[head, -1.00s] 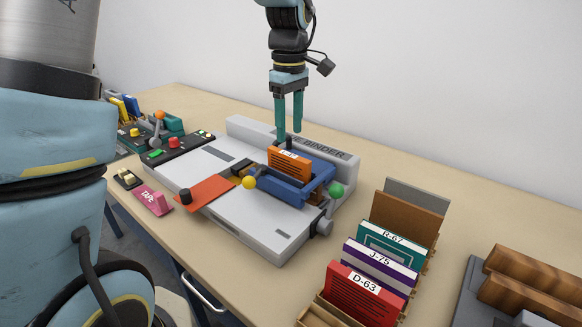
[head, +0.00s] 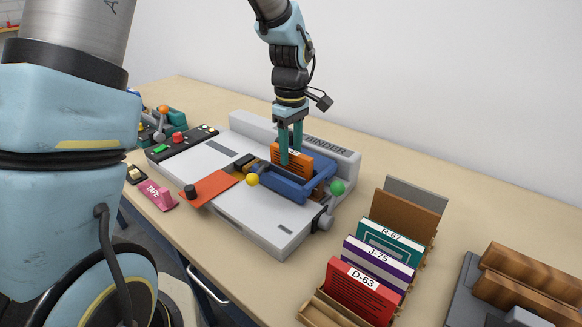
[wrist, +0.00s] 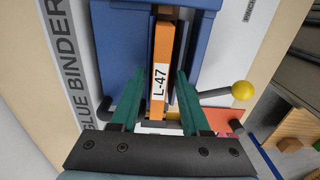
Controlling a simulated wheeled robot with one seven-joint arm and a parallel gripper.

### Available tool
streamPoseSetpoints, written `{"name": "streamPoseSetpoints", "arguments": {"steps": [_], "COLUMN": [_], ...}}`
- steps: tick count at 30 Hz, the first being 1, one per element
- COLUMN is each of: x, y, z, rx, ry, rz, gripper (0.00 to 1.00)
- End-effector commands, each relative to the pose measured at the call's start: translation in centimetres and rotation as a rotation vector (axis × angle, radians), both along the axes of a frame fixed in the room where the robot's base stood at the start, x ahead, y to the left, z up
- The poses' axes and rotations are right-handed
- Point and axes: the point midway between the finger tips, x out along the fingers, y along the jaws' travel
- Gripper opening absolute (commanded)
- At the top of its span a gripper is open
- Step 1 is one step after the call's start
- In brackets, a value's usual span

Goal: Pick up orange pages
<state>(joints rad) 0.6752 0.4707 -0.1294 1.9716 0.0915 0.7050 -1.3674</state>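The orange pages (head: 299,165), a thin upright block with a white label, stand in the blue clamp (head: 290,187) of the grey glue binder (head: 222,203). In the wrist view the spine of the orange pages (wrist: 163,50) reads L-47. My gripper (head: 290,157) points down over the left end of the pages. In the wrist view my gripper (wrist: 158,92) has one teal finger on each side of the spine, with gaps visible, so it is open. The lower part of the pages is hidden by the clamp.
A yellow knob (head: 253,180) and a green knob (head: 338,187) stick out beside the clamp. A wooden rack with red D-63 (head: 357,298), purple J-75 and teal R-67 books stands at front right.

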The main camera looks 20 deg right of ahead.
Motion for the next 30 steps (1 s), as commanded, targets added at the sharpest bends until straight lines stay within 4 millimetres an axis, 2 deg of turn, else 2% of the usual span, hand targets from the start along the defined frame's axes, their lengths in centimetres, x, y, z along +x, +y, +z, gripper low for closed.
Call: {"name": "streamPoseSetpoints", "arguments": {"steps": [1,12,30], "x": [0.0,0.0,0.01], "y": [-0.01,-0.01,-0.02], "z": [0.02,0.04,0.06], "rx": [0.0,0.0,-0.001], "ry": [0.0,0.0,0.0], "rz": [0.0,0.0,0.0], "gripper": [0.4,0.0,0.0]}}
